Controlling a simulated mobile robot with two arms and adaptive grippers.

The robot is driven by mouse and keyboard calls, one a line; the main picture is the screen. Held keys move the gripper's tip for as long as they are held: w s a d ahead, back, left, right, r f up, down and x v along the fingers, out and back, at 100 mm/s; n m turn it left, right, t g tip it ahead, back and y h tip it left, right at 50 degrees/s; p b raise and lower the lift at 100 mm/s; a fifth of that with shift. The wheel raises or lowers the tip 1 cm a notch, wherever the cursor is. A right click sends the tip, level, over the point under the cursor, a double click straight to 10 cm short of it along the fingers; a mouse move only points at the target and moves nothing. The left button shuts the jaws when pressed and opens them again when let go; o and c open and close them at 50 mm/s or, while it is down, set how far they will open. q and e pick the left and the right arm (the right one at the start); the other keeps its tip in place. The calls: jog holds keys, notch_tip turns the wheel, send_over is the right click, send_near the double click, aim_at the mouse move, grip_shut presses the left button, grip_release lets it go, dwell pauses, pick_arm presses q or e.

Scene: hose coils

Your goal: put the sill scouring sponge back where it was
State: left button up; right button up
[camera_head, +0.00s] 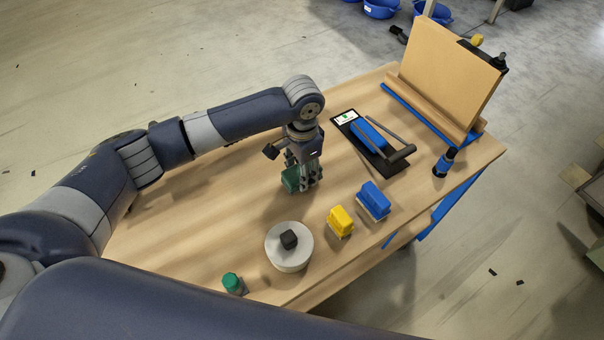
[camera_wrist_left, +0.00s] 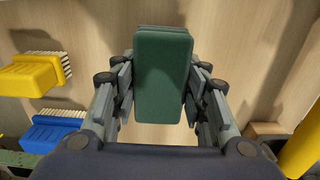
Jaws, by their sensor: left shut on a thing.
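My left gripper (camera_head: 303,180) points down over the middle of the wooden table. It is shut on a dark green sponge (camera_head: 290,180), which also shows between the fingers in the left wrist view (camera_wrist_left: 163,75). I cannot tell whether the sponge touches the tabletop. A wooden ledge (camera_head: 430,107) runs along the foot of a tilted tan board (camera_head: 447,75) at the table's far right end, with a blue strip (camera_head: 410,107) in front. My right gripper is not in view.
A black mat (camera_head: 393,167) holds a blue block and a dark-handled tool. A blue brush (camera_head: 375,198), a yellow brush (camera_head: 340,220), a round grey disc (camera_head: 288,258) with a black block, and a green-topped item (camera_head: 232,282) line the near side. A blue-black cylinder (camera_head: 444,163) stands right. The table's left is clear.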

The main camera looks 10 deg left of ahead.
pick_arm(q)
jog(key=shift+f, duration=1.05)
jog(key=o, duration=0.9)
jog(key=shift+o, duration=0.2)
jog(key=shift+r, duration=0.15)
notch_tip(320, 180, up, 12)
jog(key=shift+f+b, duration=0.1)
jog(key=shift+b, duration=0.7)
jog(key=shift+s+f, duration=0.1)
